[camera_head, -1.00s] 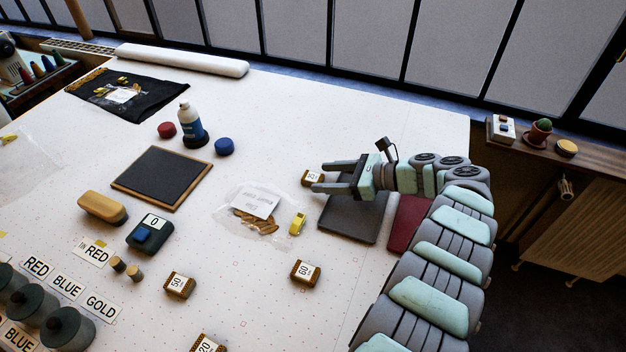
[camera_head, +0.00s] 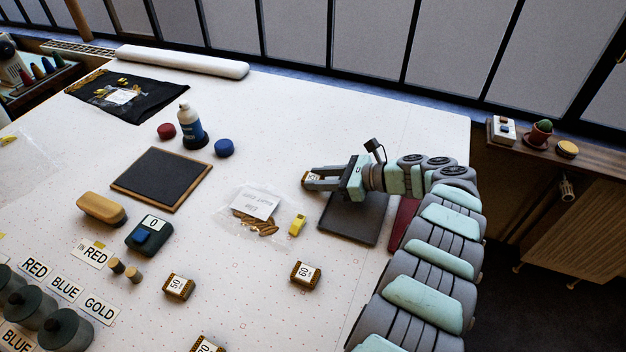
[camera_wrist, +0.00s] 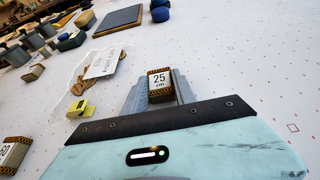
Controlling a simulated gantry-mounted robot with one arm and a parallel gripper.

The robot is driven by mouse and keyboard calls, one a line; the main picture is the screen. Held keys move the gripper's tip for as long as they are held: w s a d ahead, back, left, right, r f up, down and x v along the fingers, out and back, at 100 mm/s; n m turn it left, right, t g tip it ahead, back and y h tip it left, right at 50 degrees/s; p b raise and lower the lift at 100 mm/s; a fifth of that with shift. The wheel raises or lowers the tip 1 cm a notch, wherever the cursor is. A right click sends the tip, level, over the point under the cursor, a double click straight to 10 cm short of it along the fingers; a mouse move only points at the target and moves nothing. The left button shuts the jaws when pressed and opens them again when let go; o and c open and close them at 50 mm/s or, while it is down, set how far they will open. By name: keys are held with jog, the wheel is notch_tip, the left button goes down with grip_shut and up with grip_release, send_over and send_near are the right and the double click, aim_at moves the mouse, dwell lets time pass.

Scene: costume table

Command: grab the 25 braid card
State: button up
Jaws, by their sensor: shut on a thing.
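The 25 braid card (camera_wrist: 159,80) is a small block wound with dark and gold braid, with a white label reading 25. In the wrist view it sits between the two fingers of my gripper (camera_wrist: 157,88). In the head view the card (camera_head: 309,177) shows at the tips of my gripper (camera_head: 311,180), partly hidden by the fingers. My gripper is shut on the card, low over the white table. I cannot tell whether the card still touches the table.
A grey pad (camera_head: 352,218) lies under my wrist. A clear bag with a paper label (camera_head: 255,205) and a yellow block (camera_head: 297,224) lie to the left. Cards marked 60 (camera_head: 305,274) and 50 (camera_head: 179,286) sit nearer. The table beyond the gripper is clear.

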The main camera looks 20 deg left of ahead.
grip_shut()
